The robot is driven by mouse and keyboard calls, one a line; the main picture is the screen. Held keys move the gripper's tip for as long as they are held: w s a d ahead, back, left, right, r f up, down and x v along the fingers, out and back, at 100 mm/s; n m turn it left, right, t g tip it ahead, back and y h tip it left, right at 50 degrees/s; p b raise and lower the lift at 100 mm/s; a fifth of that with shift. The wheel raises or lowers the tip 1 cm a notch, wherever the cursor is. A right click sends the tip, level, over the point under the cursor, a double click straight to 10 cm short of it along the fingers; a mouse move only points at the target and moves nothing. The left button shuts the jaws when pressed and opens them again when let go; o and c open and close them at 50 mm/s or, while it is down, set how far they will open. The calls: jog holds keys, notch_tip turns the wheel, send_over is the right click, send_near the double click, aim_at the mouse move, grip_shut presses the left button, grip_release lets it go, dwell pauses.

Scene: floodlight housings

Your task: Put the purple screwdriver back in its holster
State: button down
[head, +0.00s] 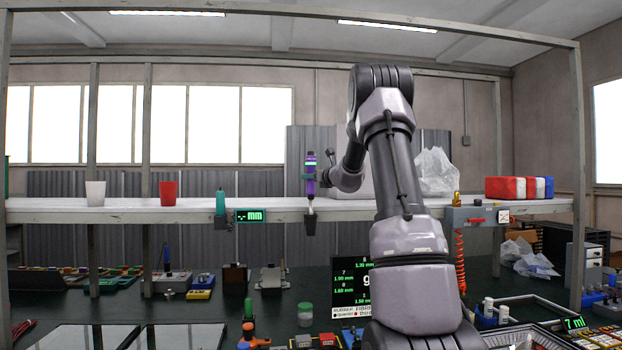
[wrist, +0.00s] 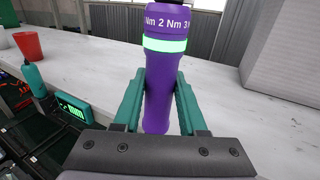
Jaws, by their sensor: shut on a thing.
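The purple screwdriver (head: 310,184) stands upright at the front edge of the white shelf, with a light green band near its top. My gripper (head: 319,179) is shut on its handle from the right. In the wrist view the purple handle (wrist: 166,75) is between the teal fingers of my gripper (wrist: 160,100), with "Nm" markings above the lit band. The wrist view hides the lower end.
On the white shelf (head: 130,214) stand a white cup (head: 95,194), a red cup (head: 168,193) and a red, white and blue block (head: 519,188). A teal tool (head: 220,202) hangs left, beside a green "mm" display (head: 249,216). A pale box (wrist: 288,60) stands right of the screwdriver.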

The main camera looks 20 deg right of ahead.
aim_at(312, 196)
jog(key=shift+f, duration=3.65)
jog(key=shift+c, duration=1.9)
grip_release()
jog(key=s+d, duration=0.1)
jog(key=s, duration=0.9)
jog(key=shift+s+d, duration=0.25)
jog(key=shift+s, duration=0.15)
